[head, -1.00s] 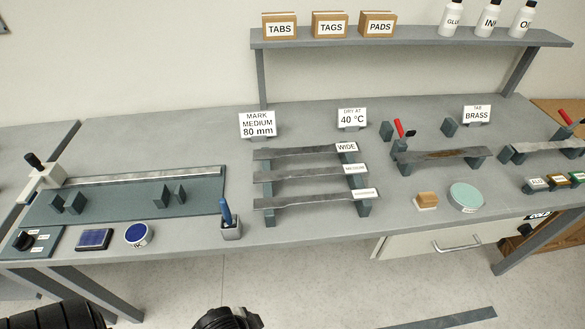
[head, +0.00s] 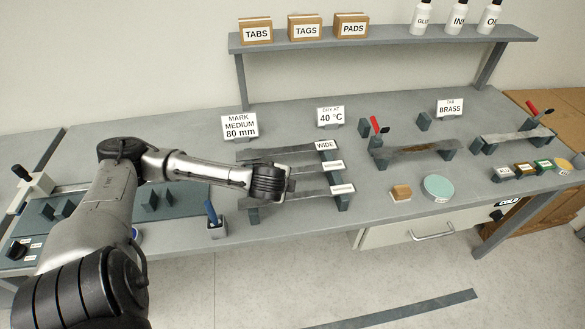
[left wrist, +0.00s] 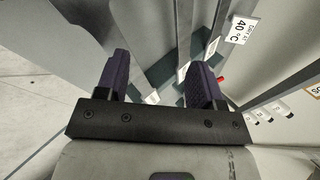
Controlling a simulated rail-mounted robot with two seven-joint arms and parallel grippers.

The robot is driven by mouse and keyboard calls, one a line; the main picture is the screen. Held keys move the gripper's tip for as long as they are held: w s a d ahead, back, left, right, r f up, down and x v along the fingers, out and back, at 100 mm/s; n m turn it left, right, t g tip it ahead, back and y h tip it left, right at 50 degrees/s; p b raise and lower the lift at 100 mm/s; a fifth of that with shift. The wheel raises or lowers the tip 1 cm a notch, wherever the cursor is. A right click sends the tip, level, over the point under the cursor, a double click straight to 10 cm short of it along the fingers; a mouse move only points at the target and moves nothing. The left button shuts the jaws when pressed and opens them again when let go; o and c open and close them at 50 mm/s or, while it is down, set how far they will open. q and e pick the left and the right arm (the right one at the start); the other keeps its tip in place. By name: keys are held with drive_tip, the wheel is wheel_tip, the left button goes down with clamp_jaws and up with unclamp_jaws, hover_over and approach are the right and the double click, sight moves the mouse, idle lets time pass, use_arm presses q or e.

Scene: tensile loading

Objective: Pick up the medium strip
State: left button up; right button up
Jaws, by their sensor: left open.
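Three metal strips lie across a dark rack, one behind another, each with a label at its right end. The medium strip (head: 308,170) is the middle one, between the wide strip (head: 275,153) at the back and the front strip (head: 315,192). My left arm reaches over the rack and hides part of the medium and front strips. My left gripper (head: 290,183) is above the rack, near the medium strip. In the left wrist view the gripper (left wrist: 160,80) is open, with nothing clearly held between its fingers. I cannot tell its height above the strip. My right gripper is not in view.
A fixture with a strip (head: 415,151) and a red-handled clamp (head: 376,125) stands to the right. Signs (head: 240,126) stand behind the rack, below a shelf (head: 380,39) with boxes and bottles.

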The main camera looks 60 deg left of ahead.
use_arm(q)
drive_tip(key=w+a+r+n+g+h, duration=0.1)
drive_tip(key=w+a+r+n+h, duration=0.1)
drive_tip(key=a+r+n+h, duration=0.45)
drive_tip(key=shift+m+h, duration=0.45)
drive_tip(key=shift+m, duration=0.3)
drive_tip(key=f+b, duration=0.1)
drive_tip(key=w+a+f+b, duration=0.1)
drive_tip(key=a+f+b, duration=0.1)
drive_tip(key=f, duration=0.1)
drive_tip(key=shift+w+a+f, duration=0.1)
drive_tip(key=shift+w, duration=0.3)
drive_tip(key=shift+w+f+b, duration=0.25)
drive_tip(key=shift+f+b, duration=0.3)
drive_tip(key=shift+b, duration=0.5)
drive_tip(key=shift+w+d+f+b, duration=0.2)
drive_tip(key=shift+w+f+b, duration=0.05)
drive_tip(key=shift+b, duration=0.1)
drive_tip(key=shift+f, duration=0.1)
